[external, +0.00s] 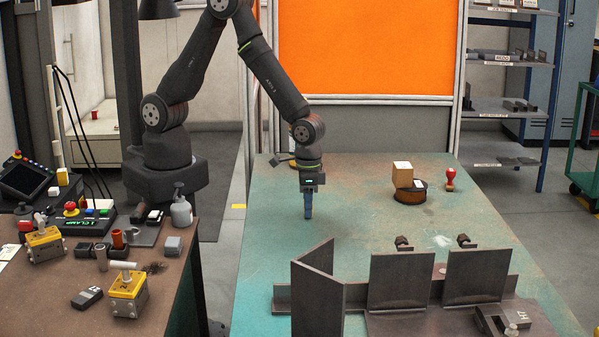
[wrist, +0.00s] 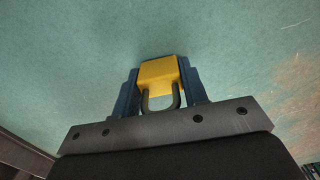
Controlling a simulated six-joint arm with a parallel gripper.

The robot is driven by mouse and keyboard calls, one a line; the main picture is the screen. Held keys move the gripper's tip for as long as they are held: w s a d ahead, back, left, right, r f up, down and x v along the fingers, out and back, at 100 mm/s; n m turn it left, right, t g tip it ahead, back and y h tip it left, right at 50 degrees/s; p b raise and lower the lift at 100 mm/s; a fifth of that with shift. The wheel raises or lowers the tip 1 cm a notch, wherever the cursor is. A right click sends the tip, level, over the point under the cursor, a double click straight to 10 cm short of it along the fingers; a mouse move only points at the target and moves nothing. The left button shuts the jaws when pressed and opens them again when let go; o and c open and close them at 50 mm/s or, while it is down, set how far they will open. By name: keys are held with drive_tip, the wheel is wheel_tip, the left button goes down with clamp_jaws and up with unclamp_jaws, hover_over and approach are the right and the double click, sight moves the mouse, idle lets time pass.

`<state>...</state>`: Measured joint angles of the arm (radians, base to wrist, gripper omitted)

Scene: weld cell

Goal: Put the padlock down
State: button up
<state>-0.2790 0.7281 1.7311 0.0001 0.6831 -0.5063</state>
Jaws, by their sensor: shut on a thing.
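The padlock (wrist: 160,76) has a yellow body and a dark shackle. In the wrist view it sits between the two blue fingers of my gripper (wrist: 160,92), with the shackle toward the gripper's palm. My gripper is shut on it. In the external view my gripper (external: 309,214) points straight down over the left middle part of the green table (external: 262,240). The padlock cannot be made out there behind the fingers. I cannot tell whether the padlock touches the table.
Steel plates and angle brackets (external: 400,280) stand along the table's front. A wooden block (external: 402,174) sits on a dark round container (external: 410,194), with a red-handled stamp (external: 450,178) to its right. The table around my gripper is clear. A brown bench (external: 60,300) with several items is at left.

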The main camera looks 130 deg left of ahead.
drive_tip(key=shift+f, duration=0.15)
drive_tip(key=o, duration=1)
wheel_tip(320, 180, up, 11)
drive_tip(key=shift+r, duration=0.65)
drive_tip(key=shift+c, duration=1.4)
